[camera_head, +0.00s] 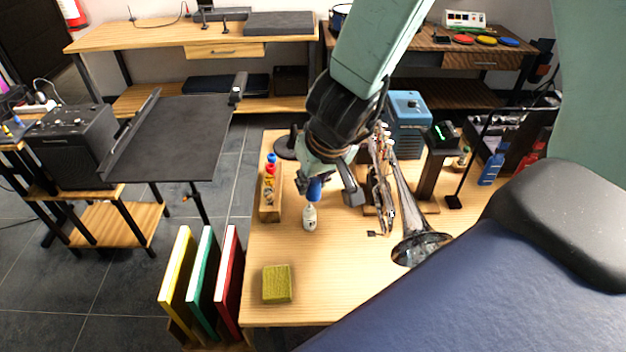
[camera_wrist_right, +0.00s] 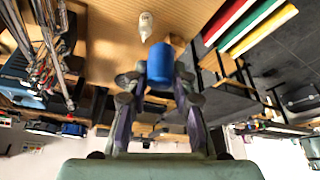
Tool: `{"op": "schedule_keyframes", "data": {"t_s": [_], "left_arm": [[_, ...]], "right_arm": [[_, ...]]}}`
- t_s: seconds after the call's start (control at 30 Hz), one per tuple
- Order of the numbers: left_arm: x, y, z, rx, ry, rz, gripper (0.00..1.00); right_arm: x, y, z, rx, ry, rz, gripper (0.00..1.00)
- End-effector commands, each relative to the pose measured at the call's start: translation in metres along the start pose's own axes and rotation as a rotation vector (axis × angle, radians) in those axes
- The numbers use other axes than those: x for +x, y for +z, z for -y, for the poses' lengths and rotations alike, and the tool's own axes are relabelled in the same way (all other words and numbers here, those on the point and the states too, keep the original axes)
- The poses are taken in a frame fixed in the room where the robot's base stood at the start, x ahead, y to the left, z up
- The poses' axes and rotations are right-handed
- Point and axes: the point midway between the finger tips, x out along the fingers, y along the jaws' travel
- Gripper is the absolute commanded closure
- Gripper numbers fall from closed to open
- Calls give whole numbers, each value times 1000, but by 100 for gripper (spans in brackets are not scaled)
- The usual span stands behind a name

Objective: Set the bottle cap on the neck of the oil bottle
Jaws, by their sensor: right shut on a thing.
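The oil bottle (camera_head: 309,219) is a small white bottle standing upright on the wooden table (camera_head: 345,285). It also shows in the right wrist view (camera_wrist_right: 146,27). The bottle cap (camera_head: 314,190) is blue. My right gripper (camera_head: 317,183) is shut on it and holds it just above the bottle's neck. In the right wrist view the cap (camera_wrist_right: 160,66) sits between the two fingers, with the bottle beyond it. I cannot tell whether the cap touches the neck. My left gripper is not in view.
A brass instrument (camera_head: 408,211) stands close to the right of my gripper. A wooden rack (camera_head: 269,208) with small coloured-capped bottles is at the left. A yellow-green sponge (camera_head: 277,284) lies near the front edge. A blue box (camera_head: 409,124) stands at the back.

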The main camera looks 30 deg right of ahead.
Motion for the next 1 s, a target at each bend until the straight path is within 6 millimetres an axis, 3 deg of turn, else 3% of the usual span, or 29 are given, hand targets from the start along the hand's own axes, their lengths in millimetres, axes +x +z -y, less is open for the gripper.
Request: {"op": "schedule_keyframes", "data": {"t_s": [0.03,0.3,1.0], "left_arm": [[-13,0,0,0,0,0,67],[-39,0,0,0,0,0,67],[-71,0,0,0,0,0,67]], "right_arm": [[-13,-5,0,0,0,0,85],[-39,-16,0,0,0,0,85],[-66,-27,0,0,0,0,85]]}}
